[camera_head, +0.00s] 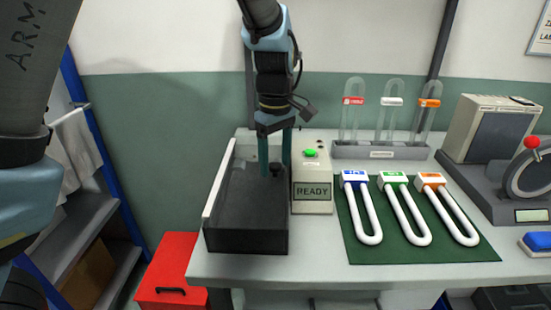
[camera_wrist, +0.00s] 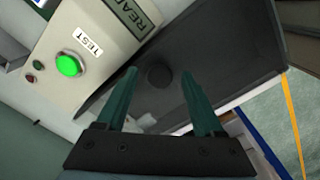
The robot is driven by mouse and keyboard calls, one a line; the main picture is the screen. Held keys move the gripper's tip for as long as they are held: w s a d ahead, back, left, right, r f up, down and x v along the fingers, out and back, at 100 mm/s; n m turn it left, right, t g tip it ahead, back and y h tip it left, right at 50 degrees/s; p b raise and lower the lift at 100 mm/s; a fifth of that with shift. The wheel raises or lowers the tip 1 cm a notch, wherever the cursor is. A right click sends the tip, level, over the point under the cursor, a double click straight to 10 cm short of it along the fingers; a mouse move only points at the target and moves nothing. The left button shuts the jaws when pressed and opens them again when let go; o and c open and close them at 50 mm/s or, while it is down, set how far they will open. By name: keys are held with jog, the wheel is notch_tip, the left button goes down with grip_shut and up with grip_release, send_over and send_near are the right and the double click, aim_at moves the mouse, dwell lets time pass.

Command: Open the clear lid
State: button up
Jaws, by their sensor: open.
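The clear lid (camera_head: 250,199) looks dark and see-through and lies closed over a black box on the left of the bench. A round black knob (camera_head: 276,170) stands on the lid. My gripper (camera_head: 275,173) points down with its two teal fingers apart, one on each side of the knob. In the wrist view the knob (camera_wrist: 159,75) shows between the fingertips, with gaps on both sides. I cannot tell whether the fingertips are level with the knob.
A beige unit (camera_head: 313,190) with a READY display and lit green button stands right beside the box. Several U-shaped white tubes (camera_head: 408,219) lie on a green mat (camera_head: 375,251). A rack (camera_head: 380,151) with glass tubes stands behind. A red box (camera_head: 173,268) is below, left of the bench.

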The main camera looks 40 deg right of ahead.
grip_shut()
dwell(0.3)
dwell(1.0)
